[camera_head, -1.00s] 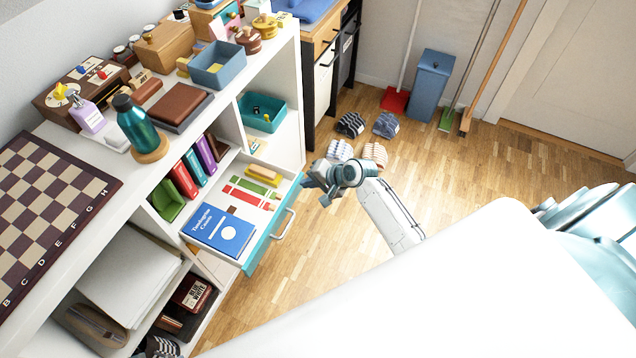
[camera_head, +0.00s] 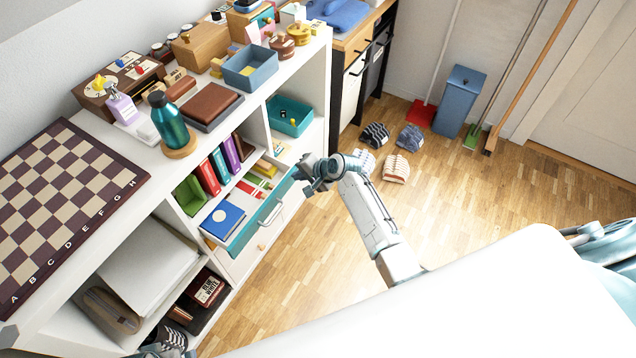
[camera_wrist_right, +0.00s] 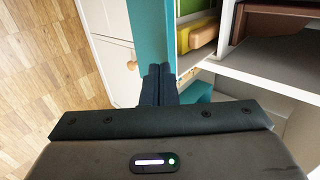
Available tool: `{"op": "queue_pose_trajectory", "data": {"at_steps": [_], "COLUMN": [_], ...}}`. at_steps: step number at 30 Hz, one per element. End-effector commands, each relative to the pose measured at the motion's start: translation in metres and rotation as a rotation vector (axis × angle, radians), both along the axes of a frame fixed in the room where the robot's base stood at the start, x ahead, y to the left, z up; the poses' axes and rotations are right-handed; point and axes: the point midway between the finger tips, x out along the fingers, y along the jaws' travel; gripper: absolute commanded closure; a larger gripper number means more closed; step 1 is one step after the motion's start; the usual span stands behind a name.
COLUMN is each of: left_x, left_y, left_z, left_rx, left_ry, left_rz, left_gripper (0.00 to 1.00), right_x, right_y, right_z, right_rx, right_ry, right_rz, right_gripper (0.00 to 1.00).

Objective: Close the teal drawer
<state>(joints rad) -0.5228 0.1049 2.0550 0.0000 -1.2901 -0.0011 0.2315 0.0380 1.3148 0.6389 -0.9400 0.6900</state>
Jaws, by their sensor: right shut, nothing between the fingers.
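The teal drawer (camera_head: 246,233) is partly open in the white shelf unit, its front standing out from the shelf. Its metal handle (camera_head: 271,214) is on the front. A blue book (camera_head: 223,219) and smaller red, green and yellow things lie inside. My right gripper (camera_head: 305,182) is shut and empty at the front's far end. In the right wrist view the closed fingertips (camera_wrist_right: 158,85) are right at the teal front (camera_wrist_right: 150,32) and seem to touch it.
Books (camera_head: 208,177) stand in the compartment above the drawer. A teal bottle (camera_head: 168,120) and a chessboard (camera_head: 62,195) are on the shelf top. A white-fronted drawer with a round knob (camera_head: 261,246) is below. The wooden floor (camera_head: 320,260) beside the unit is clear.

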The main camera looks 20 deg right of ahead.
Motion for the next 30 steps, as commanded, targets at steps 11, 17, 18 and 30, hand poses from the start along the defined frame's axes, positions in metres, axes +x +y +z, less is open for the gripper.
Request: {"op": "queue_pose_trajectory", "data": {"at_steps": [11, 17, 18, 30], "left_x": [-0.002, -0.004, -0.005, -0.006], "left_y": [-0.004, -0.006, -0.006, -0.006], "left_z": [0.038, 0.057, 0.060, 0.066], "left_rx": [0.001, 0.002, 0.003, 0.002], "left_ry": [-0.029, -0.040, -0.041, -0.044], "left_rz": [-0.007, -0.010, -0.011, -0.011], "left_gripper": [0.00, 0.00, 0.00, 0.00], "right_x": [0.065, 0.082, 0.084, 0.090], "right_y": [0.051, 0.064, 0.065, 0.070], "right_z": [-0.002, -0.002, -0.002, 0.002], "right_rx": [0.001, -0.001, -0.001, 0.002], "right_ry": [0.000, -0.001, 0.000, -0.005], "right_rz": [0.001, 0.000, -0.001, -0.001], "right_gripper": [1.00, 1.00, 1.00, 1.00]}}
